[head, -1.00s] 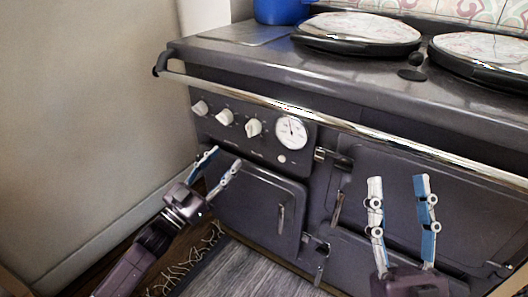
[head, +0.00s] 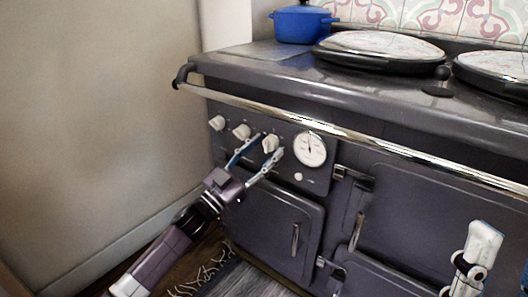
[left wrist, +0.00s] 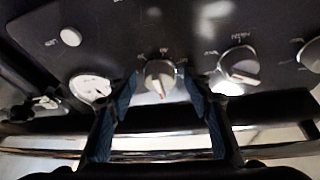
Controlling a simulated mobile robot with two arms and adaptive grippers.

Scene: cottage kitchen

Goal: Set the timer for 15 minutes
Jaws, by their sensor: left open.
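The stove's control panel has three pale knobs in a row and a round white dial. The rightmost knob (head: 270,143) is the one nearest the dial (head: 310,149). My left gripper (head: 267,146) is open, its fingertips at this knob. In the left wrist view the same knob (left wrist: 160,78) sits between the two open fingers (left wrist: 160,82), with a gap on each side and a red mark on its face. The other knobs are the middle one (head: 241,131) and the leftmost one (head: 217,123). The panel's small lettering is too blurred to read.
A chrome rail (head: 300,118) runs across the stove front, above the knobs. A blue pot (head: 303,25) stands on top beside round hob lids (head: 380,47). My right gripper (head: 474,262) is at the lower right, partly cut off. A wall (head: 95,120) is left.

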